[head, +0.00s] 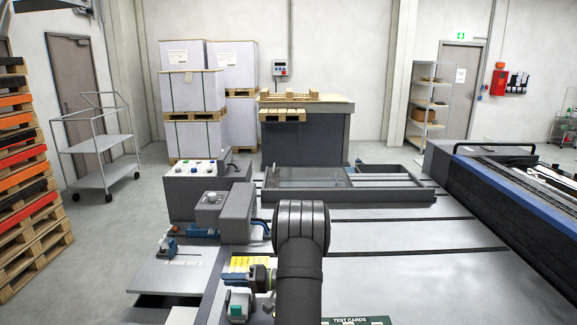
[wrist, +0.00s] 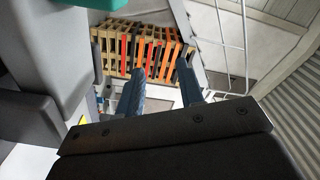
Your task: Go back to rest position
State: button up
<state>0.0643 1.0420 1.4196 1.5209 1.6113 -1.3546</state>
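My gripper (wrist: 161,80) shows in the wrist view with its two blue-grey fingers apart. No object shows between the fingers. The wrist camera looks past them at stacked orange, red and bare wood pallets (wrist: 150,48) in the background. In the head view my dark arm rises from the bottom centre over the grey machine bed (head: 385,245).
A grey control box with buttons (head: 203,168) and a grey unit (head: 228,208) stand left of my arm. A green-topped device (head: 240,304) is close at its lower left. A blue-edged machine (head: 500,200) stands at right. The bed right of my arm is mostly clear.

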jog(key=shift+w+d+f+m, duration=0.1)
jog(key=shift+w+d+m, duration=1.1)
jog(key=shift+m, duration=0.4)
jog(key=shift+a, duration=0.15)
dwell(0.7)
jog(key=s+a+n, duration=0.2)
jog(key=shift+n, duration=0.4)
jog(key=s+n, duration=0.2)
jog(key=shift+n, duration=0.3)
jog(key=shift+s+f+n, duration=0.15)
jog(key=shift+s+n, duration=0.25)
jog(key=shift+n, duration=0.6)
